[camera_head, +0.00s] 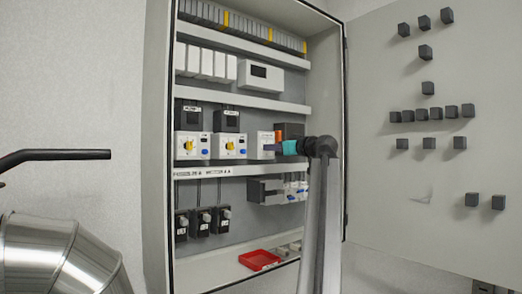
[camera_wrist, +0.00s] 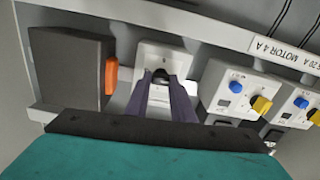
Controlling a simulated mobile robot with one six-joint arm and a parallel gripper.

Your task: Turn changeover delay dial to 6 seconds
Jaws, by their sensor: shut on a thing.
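The white module with the dial (camera_wrist: 176,50) is upper centre in the wrist view. A small dark dial (camera_wrist: 160,73) on its face sits between my fingertips, mostly hidden by them. My gripper (camera_wrist: 162,82) is shut on this dial, its two purple-grey fingers pointing straight at the module. The dial's scale and pointer cannot be read. In the head view my gripper (camera_head: 275,147) reaches from the right to the white module (camera_head: 261,140) on the cabinet's middle row, and the dial is hidden there.
A dark box (camera_wrist: 68,65) with an orange part (camera_wrist: 111,75) stands close left of my fingers in the wrist view. White units with yellow and blue knobs (camera_wrist: 238,92) are on the right. The open cabinet door (camera_head: 430,180) is right in the head view; a red tray (camera_head: 260,260) lies below.

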